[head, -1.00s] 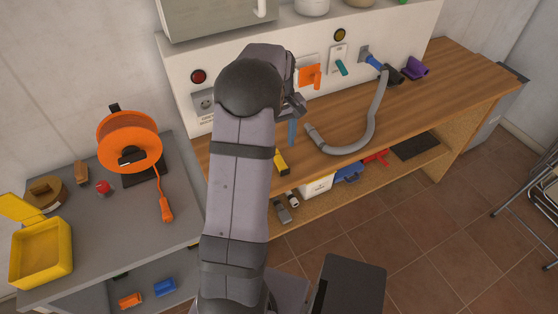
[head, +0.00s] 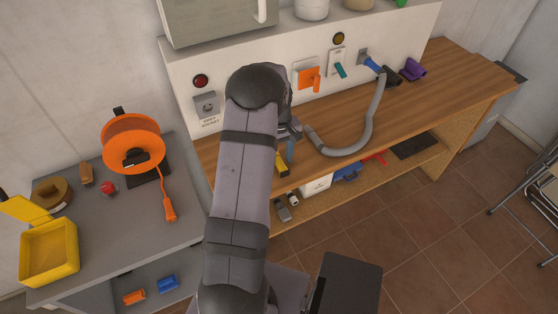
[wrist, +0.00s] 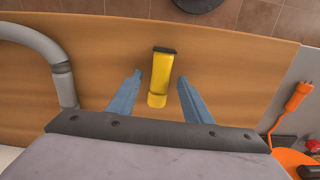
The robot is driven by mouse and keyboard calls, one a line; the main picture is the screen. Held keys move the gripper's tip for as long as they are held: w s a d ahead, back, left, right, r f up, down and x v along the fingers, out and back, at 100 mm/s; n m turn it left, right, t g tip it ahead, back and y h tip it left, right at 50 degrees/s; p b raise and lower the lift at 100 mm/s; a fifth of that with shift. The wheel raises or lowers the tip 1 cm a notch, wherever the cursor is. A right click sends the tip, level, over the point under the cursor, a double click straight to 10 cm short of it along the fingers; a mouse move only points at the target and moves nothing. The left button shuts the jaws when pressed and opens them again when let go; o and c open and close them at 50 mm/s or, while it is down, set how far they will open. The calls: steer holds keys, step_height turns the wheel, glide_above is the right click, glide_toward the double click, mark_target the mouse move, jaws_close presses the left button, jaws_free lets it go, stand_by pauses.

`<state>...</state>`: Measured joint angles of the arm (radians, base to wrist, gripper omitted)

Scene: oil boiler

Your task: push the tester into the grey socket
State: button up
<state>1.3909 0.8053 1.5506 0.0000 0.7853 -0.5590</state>
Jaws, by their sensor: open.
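The tester (head: 283,167), a yellow stick with a black end, lies near the front edge of the wooden bench, partly hidden by my arm in the head view. In the wrist view the tester (wrist: 159,84) shows whole, with its black end pointing to the bench edge. My gripper (wrist: 160,76) is open, with one blue finger on each side of the tester and a gap on both sides. In the head view my gripper (head: 290,147) is mostly behind my arm. The grey socket (head: 207,104) is on the white wall panel, left of my arm, under a red lamp.
A grey hose (head: 365,135) curves over the bench right of my gripper. An orange switch (head: 308,78) and a teal lever (head: 340,71) are on the panel. A grey side table (head: 120,220) holds an orange cable reel (head: 133,143) and a yellow box (head: 48,252).

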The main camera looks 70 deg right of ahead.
jaws_close()
step_height(320, 180, up, 10)
steer(key=b, duration=0.3)
stand_by(0.5)
steer(key=shift+w, duration=0.1)
steer(key=w+a+r+p, duration=0.1)
steer(key=w+a+p, duration=0.1)
steer(key=w, duration=0.6)
steer(key=w+a+r+p, duration=0.2)
steer(key=w+p, duration=0.3)
steer(key=w, duration=0.3)
steer(key=shift+w+a+r+n, duration=0.25)
steer(key=shift+n, duration=0.05)
stand_by(0.4)
stand_by(0.4)
